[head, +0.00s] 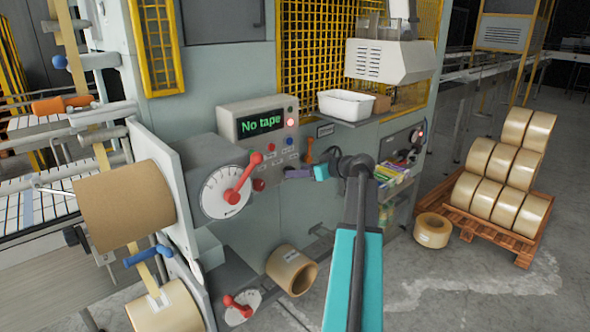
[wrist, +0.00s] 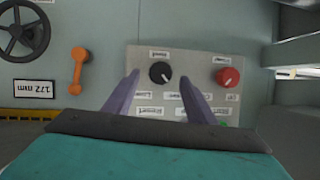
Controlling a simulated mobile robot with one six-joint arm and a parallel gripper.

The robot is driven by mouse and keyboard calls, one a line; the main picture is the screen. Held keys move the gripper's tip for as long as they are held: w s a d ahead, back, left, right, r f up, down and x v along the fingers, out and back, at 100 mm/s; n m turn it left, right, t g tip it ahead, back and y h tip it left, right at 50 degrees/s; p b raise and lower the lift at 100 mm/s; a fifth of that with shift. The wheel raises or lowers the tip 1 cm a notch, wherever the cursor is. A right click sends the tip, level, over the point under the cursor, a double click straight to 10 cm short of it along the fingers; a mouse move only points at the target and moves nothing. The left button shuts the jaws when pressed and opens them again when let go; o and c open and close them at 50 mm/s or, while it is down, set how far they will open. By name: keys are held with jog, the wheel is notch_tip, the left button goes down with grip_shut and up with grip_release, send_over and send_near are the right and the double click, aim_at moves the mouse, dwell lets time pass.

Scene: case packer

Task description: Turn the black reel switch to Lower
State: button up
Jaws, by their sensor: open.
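The black reel switch (wrist: 161,72) is a round black knob on a grey panel (wrist: 205,62), seen in the wrist view. Its white mark points down and to the right. In the head view my gripper (head: 297,174) is at the machine front, and the black switch cannot be made out there.
A red knob (wrist: 228,77) sits right of the black one. A display (head: 262,123) reads "No tape". Tape rolls (head: 497,185) stand on a pallet at right.

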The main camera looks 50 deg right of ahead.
jog(key=shift+p+x, duration=0.45)
jog(key=shift+x, duration=1.2)
jog(key=c, duration=1)
